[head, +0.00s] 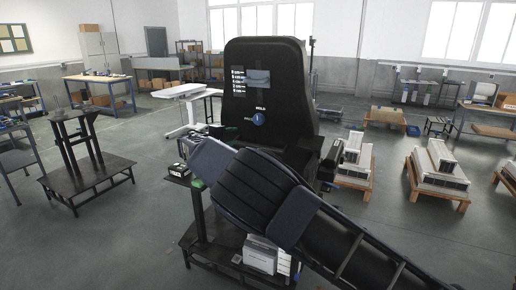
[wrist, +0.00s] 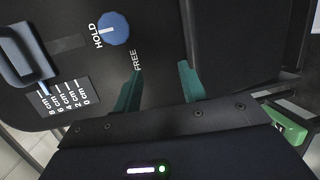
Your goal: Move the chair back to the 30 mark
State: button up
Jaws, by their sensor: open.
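The black chair back (head: 285,95) stands upright in the middle of the head view. It bears a blue round knob (head: 258,119) with a HOLD label, a white scale (head: 238,82) and a grey-blue handle (head: 258,77). In the wrist view the knob (wrist: 113,28) has a white line and sits between HOLD and FREE labels. The scale (wrist: 65,98) shows cm marks, and the handle (wrist: 28,58) is beside it; no 30 is legible. My gripper (wrist: 160,86) is open, its green fingers apart and empty before the panel, near FREE and off the knob. In the head view its fingers are hidden.
A black stand (head: 88,165) is at the left, and a white table (head: 190,92) stands behind the chair. Pallets with pale boxes (head: 440,165) are at the right. A white box (head: 260,253) sits low beside my arm.

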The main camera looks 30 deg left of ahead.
jog(key=d+f+m+h, duration=0.2)
jog(key=d+f+h, duration=0.15)
jog(key=f, duration=0.25)
jog(key=x, duration=1)
jog(key=shift+w+f, duration=0.15)
jog(key=shift+f, duration=0.1)
jog(key=shift+c, duration=0.3)
jog(key=shift+y, duration=0.35)
grip_shut()
